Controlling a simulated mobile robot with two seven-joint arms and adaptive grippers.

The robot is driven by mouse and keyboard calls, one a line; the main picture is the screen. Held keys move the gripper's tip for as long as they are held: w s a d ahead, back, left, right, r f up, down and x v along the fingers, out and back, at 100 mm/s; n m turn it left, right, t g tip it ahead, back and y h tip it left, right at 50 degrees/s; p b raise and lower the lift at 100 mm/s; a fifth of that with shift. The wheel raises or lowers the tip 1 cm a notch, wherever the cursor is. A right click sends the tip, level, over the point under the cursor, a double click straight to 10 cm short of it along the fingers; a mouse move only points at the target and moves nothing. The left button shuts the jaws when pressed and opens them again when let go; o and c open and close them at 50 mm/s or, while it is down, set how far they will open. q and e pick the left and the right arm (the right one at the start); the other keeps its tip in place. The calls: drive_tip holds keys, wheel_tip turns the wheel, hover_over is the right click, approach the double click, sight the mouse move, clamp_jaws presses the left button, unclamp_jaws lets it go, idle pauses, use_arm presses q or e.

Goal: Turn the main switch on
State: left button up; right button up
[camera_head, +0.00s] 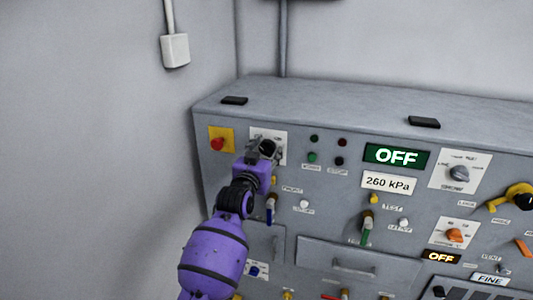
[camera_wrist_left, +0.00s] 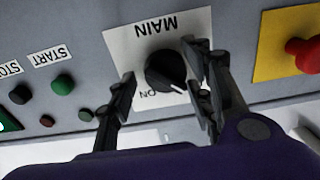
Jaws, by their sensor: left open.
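The main switch is a round black knob (camera_wrist_left: 165,70) on a white plate (camera_wrist_left: 118,42) marked MAIN, which appears upside down in the left wrist view. Its white pointer line aims at the lower right there, to one side of the ON mark. My left gripper (camera_wrist_left: 160,66) is open with one finger on each side of the knob; whether the fingers touch it I cannot tell. In the head view my left gripper (camera_head: 266,149) covers most of the white plate (camera_head: 280,135). A green display (camera_head: 397,156) reads OFF. My right gripper is not in view.
A red button (camera_head: 217,143) on a yellow plate sits left of the switch. Green START (camera_head: 311,157) and black STOP (camera_head: 339,161) buttons sit to its right. Valve handles, knobs and a 260 kPa readout (camera_head: 389,183) fill the panel. The wall stands close at left.

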use_arm(q)
drive_tip(key=c, duration=1)
